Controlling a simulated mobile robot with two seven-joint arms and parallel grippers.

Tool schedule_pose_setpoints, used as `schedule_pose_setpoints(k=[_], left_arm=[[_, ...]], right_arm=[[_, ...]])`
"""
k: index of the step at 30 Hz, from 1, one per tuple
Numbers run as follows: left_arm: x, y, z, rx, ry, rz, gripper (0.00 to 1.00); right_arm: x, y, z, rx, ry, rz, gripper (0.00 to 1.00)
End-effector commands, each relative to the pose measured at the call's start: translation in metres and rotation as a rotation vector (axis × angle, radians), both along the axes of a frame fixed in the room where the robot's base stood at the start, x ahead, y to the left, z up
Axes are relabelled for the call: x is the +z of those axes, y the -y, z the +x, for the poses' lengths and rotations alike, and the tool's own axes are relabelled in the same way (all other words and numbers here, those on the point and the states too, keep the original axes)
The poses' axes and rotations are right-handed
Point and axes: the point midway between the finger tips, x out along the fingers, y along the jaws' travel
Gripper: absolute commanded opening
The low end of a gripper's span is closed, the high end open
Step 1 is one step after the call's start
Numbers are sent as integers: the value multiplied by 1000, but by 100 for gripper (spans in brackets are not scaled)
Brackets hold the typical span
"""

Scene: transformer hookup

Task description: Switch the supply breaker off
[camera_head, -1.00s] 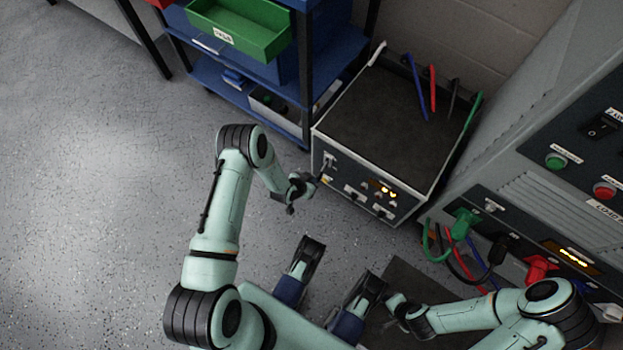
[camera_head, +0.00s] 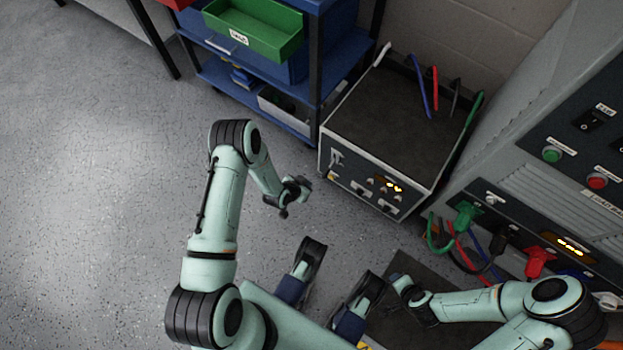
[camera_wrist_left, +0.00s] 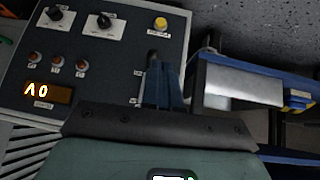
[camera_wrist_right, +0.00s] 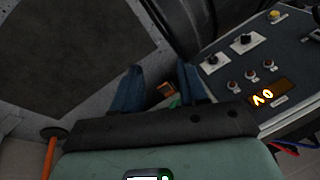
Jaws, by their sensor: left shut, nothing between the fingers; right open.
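The supply unit (camera_head: 388,125) is a box with a dark top and a dark front panel. Its breaker lever (camera_head: 337,158) is small, at the panel's left end; I cannot tell which way it is thrown. My left gripper (camera_head: 304,186) is shut and empty, in front of that end and apart from the panel. In the left wrist view its blue fingers (camera_wrist_left: 162,75) cover part of the breaker area. The panel display (camera_wrist_left: 47,92) glows, upside down, and looks like 0 V. My right gripper (camera_wrist_right: 158,82) is open and empty, low in front of the unit.
A blue shelf cart (camera_head: 320,95) with a green bin (camera_head: 255,30) stands left of the unit. A grey cabinet (camera_head: 530,215) on the right has green, black and red plugs with cables. Several coloured leads (camera_head: 421,85) stand behind the unit. Floor at the left is clear.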

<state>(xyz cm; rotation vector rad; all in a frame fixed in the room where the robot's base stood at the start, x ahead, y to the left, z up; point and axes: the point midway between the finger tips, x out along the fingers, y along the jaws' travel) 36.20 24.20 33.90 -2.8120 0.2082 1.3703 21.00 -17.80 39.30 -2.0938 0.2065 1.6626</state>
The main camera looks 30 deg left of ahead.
Motion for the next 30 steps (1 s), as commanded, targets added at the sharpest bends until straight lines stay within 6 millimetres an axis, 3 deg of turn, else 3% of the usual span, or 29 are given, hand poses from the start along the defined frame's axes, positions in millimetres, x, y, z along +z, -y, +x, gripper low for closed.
schedule_pose_setpoints(k=[3,9,30], left_arm=[[10,-4,-24,1,-1,0,0],[16,-7,-46,0,-1,2,0],[17,-7,-51,2,-1,-1,0]], right_arm=[[12,-4,0,7,6,7,43],[18,-10,-11,18,-23,21,43],[18,-11,-14,20,-30,24,43]])
